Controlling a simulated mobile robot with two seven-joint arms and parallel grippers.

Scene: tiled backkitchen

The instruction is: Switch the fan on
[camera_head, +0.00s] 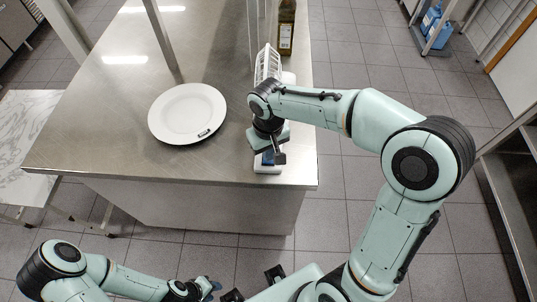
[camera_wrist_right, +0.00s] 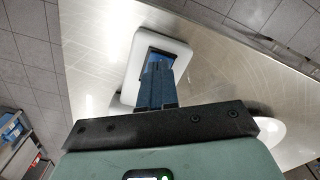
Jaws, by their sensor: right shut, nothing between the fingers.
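The white fan stands near the right edge of the steel counter. Its grille (camera_head: 267,62) shows behind my right arm and its white base (camera_head: 267,169) shows at the front; the arm hides the part between. My right gripper (camera_head: 270,158) is shut and points down at the base, with nothing held. In the right wrist view the blue fingertips (camera_wrist_right: 157,72) are together over the dark panel of the white base (camera_wrist_right: 127,75); I cannot tell whether they touch it. My left gripper (camera_head: 216,292) is low at the bottom edge, away from the fan; its finger opening is unclear.
A white plate (camera_head: 188,97) with a small dark item on its rim lies on the steel counter (camera_head: 120,110), left of the fan. A bottle (camera_head: 286,30) stands behind the fan. A post rises from the counter behind the plate. The front-left counter is clear.

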